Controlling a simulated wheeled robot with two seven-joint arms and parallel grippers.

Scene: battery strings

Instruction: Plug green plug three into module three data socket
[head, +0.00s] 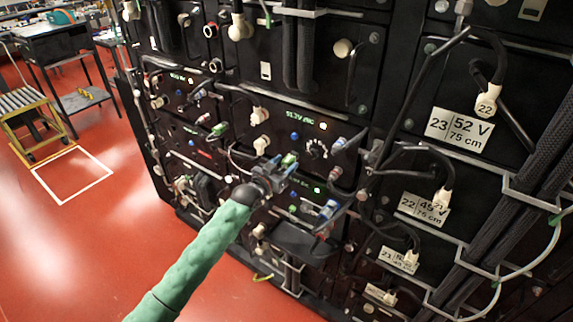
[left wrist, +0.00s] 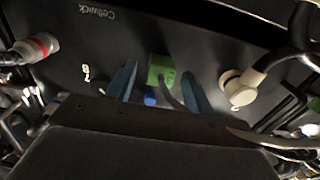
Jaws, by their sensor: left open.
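My left gripper (head: 277,172) is at the front of a black module in the middle of the rack. The left wrist view shows its two blue fingers (left wrist: 160,84) open, one on each side of a green plug (left wrist: 160,70), with a visible gap to each. The green plug sits against the black panel with a dark cable running from it; how deep it is in a socket cannot be told. Green also shows at the gripper in the head view (head: 289,160). Another green plug (head: 218,129) is on the module to the left. My right gripper is not in view.
In the left wrist view, a cream angled connector (left wrist: 240,88) is right of the green plug and a grey, red-ringed connector (left wrist: 38,47) is far left. Grey-blue connectors (head: 327,210) and dark cables crowd the rack's right side. Red floor (head: 90,240) lies open at left.

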